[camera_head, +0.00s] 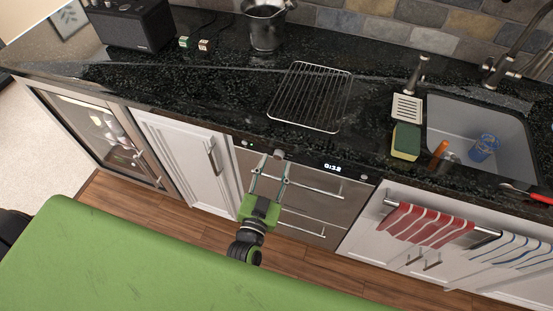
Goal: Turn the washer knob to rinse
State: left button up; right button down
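The washer (313,200) is a steel-fronted appliance built in under the dark counter. Its top panel has a small grey knob (278,154) left of a lit clock display (332,167). The display shows small digits. My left gripper (274,164) reaches up from below, in front of the washer. Its two thin fingers are spread apart, with the tips just below and around the knob's height. I cannot tell whether they touch the knob. Knob markings are too small to read. My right gripper is not in view.
On the counter (200,95) are a black speaker (135,25), two small blocks, a metal pot (265,27) and a wire rack (311,96). Towels (428,222) hang right of the washer, and a glass-door cooler (105,132) is left.

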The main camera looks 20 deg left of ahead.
pick_arm(q)
jog(key=shift+w, duration=1.1)
grip_shut()
